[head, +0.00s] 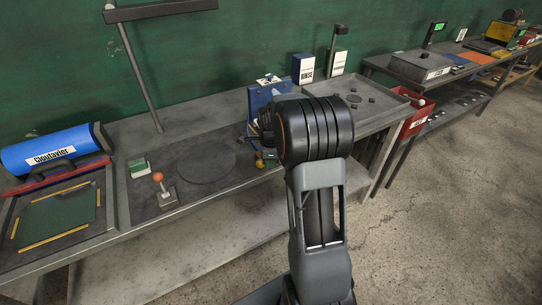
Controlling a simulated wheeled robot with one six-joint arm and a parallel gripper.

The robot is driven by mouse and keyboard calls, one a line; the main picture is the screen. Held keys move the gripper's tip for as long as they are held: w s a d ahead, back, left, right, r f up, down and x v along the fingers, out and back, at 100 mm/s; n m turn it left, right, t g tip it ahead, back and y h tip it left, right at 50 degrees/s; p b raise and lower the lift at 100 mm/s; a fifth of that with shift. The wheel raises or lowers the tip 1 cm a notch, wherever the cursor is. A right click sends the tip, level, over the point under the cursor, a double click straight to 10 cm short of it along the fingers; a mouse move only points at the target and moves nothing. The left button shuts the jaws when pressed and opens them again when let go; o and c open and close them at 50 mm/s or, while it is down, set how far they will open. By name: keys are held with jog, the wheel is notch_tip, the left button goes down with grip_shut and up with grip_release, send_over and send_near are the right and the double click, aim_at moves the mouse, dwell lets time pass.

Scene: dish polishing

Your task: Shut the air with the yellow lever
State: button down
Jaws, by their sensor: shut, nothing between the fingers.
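A small yellow piece (259,162) shows low at the front of the blue stand (259,99), just left of my arm. It may be the yellow lever, but it is too small and too covered to tell how it is turned. My gripper (254,137) is mostly hidden behind the large black joint of my arm. Only dark parts of it show in front of the blue stand, close to the yellow piece. It is shut and holds nothing. I cannot tell whether it touches the yellow piece.
A lever with an orange knob (158,177) stands on the bench left of a dark round plate (206,159). A blue roller machine (50,148) is at the far left. A grey tray (377,104) and a red bin (414,121) are at right. The floor at right is clear.

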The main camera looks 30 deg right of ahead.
jog(key=shift+a, duration=0.1)
jog(key=shift+w+a, duration=0.25)
jog(key=shift+a, duration=0.35)
